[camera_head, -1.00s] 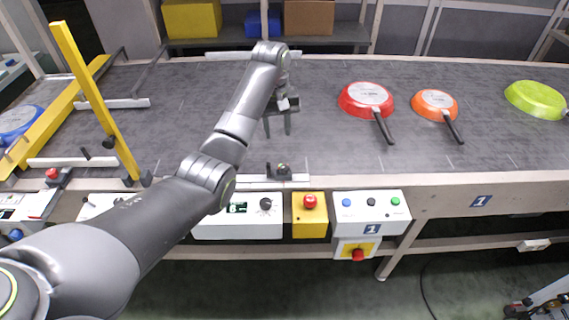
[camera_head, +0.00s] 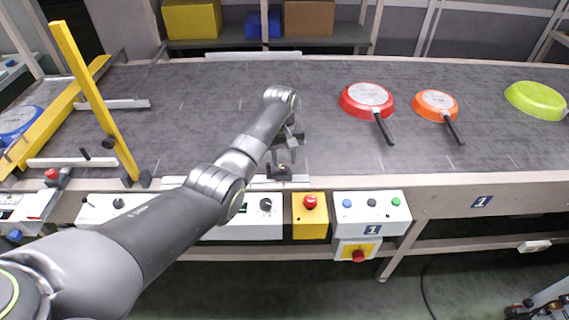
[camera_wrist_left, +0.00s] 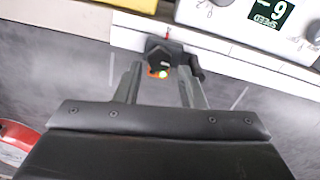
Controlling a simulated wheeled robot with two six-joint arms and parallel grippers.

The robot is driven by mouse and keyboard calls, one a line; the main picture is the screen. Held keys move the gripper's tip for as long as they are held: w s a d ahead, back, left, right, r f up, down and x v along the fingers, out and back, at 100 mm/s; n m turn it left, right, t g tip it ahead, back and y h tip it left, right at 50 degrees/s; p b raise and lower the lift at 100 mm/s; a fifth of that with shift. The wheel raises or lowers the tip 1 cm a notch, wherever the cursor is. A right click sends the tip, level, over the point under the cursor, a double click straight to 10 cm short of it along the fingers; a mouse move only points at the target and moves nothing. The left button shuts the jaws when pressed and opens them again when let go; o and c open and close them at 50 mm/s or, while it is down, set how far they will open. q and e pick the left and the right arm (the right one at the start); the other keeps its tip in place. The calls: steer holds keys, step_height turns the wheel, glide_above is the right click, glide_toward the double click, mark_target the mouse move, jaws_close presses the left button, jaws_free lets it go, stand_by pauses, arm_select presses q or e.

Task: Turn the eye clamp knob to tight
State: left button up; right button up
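The eye clamp (camera_head: 280,171) is a small dark block on the light rail at the belt's near edge. In the left wrist view its dark body (camera_wrist_left: 160,54) shows a small green and orange light at its tip. A dark knob-like part (camera_wrist_left: 196,67) sticks out at its right, close to the right finger. My left gripper (camera_head: 283,160) is above the clamp. In the left wrist view the left gripper (camera_wrist_left: 160,72) is open, with one finger either side of the clamp's body. I cannot tell whether a finger touches it. My right gripper is not in view.
A control box (camera_head: 240,229) with a dial and a yellow box with a red button (camera_head: 310,226) hang below the rail. A red pan (camera_head: 352,105), an orange pan (camera_head: 424,110) and a green pan (camera_head: 535,100) lie on the belt. A yellow post (camera_head: 95,100) stands left.

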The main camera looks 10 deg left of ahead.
mark_target(285, 168)
arm_select(q)
steer(key=shift+d+f, duration=0.1)
steer(key=shift+f, duration=1.5)
steer(key=c, duration=0.7)
